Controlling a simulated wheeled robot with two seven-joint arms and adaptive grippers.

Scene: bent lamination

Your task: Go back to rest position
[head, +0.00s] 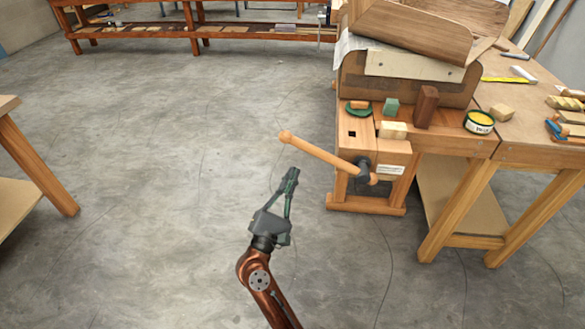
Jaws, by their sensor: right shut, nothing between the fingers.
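My right gripper (291,176) shows near the middle of the head view, on an arm that comes up from the bottom edge. Its fingers are together and hold nothing. In the picture it lies to the left of the workbench, over the grey floor, just below the bench vise's wooden handle (318,151). It appears apart from the handle. My left gripper is not in view.
Another table (40,165) stands at left. The floor (150,130) between is clear.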

